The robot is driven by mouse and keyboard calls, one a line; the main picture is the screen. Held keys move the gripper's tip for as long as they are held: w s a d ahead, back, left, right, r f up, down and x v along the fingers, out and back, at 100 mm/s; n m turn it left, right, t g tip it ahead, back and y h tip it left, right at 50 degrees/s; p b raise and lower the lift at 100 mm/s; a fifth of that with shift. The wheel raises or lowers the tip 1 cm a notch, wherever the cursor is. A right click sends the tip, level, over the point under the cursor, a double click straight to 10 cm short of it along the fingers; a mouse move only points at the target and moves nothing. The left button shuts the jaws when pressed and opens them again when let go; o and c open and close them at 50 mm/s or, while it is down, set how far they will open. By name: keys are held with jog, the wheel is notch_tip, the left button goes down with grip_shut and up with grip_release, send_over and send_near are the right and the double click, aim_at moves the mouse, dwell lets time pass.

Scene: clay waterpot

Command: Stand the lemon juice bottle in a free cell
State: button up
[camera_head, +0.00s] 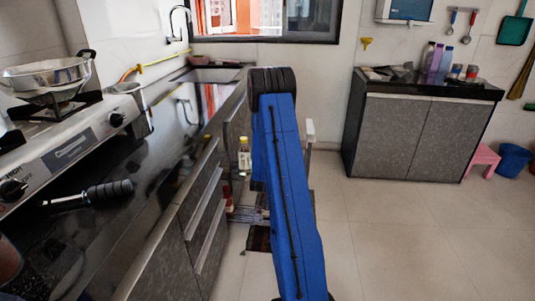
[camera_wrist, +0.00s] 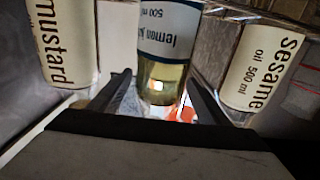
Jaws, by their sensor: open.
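The lemon juice bottle (camera_wrist: 162,78), with a white and blue label and pale yellow liquid, is in the middle of the wrist view. Its upper part is cut off by the frame edge. My gripper (camera_wrist: 158,92) is open, with one dark finger on each side of the bottle; I cannot tell whether either touches it. A mustard bottle (camera_wrist: 65,40) is to the left and a sesame oil bottle (camera_wrist: 262,68) to the right. In the head view my blue arm hides the gripper. A yellow-capped bottle (camera_head: 244,155) shows beside the arm; its label is unreadable. No free cell is clearly seen.
A dark counter (camera_head: 105,235) with a stove (camera_head: 65,150) runs along the left. A grey cabinet (camera_head: 415,135) stands at the back right, near a pink stool (camera_head: 484,160) and a blue bucket (camera_head: 514,160). The tiled floor (camera_head: 410,235) on the right is clear.

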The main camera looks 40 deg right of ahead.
jog(key=v, duration=1.7)
jog(key=shift+a, duration=0.2)
jog(key=shift+s, duration=0.2)
